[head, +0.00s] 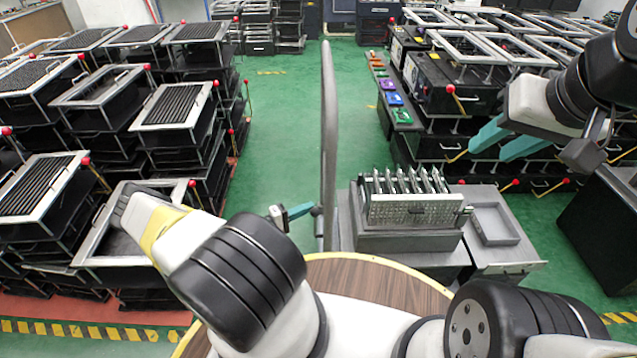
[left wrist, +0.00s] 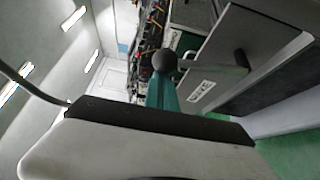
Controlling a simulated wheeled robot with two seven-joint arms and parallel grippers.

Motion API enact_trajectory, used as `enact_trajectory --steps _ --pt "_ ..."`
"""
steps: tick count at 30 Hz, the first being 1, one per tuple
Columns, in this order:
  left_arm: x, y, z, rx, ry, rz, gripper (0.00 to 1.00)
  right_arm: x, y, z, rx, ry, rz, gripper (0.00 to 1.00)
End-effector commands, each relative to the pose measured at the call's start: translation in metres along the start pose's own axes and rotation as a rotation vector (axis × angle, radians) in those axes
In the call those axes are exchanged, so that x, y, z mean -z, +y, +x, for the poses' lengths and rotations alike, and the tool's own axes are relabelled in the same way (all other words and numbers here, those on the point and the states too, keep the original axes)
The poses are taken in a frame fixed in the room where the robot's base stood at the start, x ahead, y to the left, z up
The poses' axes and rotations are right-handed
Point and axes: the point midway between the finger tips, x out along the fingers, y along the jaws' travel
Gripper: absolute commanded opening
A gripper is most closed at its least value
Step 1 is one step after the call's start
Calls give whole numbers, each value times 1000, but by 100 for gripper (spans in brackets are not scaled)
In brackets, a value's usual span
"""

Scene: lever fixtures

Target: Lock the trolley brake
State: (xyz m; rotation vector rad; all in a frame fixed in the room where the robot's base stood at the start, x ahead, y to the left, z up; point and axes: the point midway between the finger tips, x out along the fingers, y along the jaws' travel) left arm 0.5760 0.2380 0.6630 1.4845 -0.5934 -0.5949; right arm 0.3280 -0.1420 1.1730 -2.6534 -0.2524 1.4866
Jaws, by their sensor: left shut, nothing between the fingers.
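A dark ball knob (left wrist: 165,61) on a dark lever (left wrist: 210,62) shows in the left wrist view, beside a grey panel. In the head view a small dark knob (head: 317,211) shows by the grey trolley (head: 345,225). My left gripper (head: 308,208) has its teal fingers pointing at this knob. In the left wrist view the teal fingertips (left wrist: 163,82) end right at the ball; I cannot tell whether they touch it. The left fingers are shut and empty. My right gripper (head: 500,148) is open and empty, raised at the right. The lever's pivot is hard to make out.
A tall grey upright handle (head: 329,130) rises from the trolley's left side. Stacked black units with red-knobbed levers (head: 180,120) line the left. Green floor (head: 280,130) is clear between.

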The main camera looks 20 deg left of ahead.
Motion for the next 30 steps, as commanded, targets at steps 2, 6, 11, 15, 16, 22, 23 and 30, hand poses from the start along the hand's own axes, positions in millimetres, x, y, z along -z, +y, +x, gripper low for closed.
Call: enact_trajectory --steps 2,6,11,15,16,22,23,30 --pt "-5 2 -3 2 -1 -2 0 0 0 0 0 0 0 36" --pt "-12 4 -7 2 -1 -2 0 0 0 0 0 0 0 36" --pt "-17 5 -10 4 -1 -2 0 0 0 0 0 0 0 36" --pt "-19 5 -12 4 -2 -3 0 0 0 0 0 0 0 36" --pt "-20 5 -12 4 -2 -3 0 0 0 0 0 0 0 36" --pt "-22 5 -12 4 -5 -4 0 0 0 0 0 0 0 36" --pt "-22 5 -12 4 -5 -4 0 0 0 0 0 0 0 36" --pt "-23 4 -12 4 -7 -6 0 0 0 0 0 0 0 36"
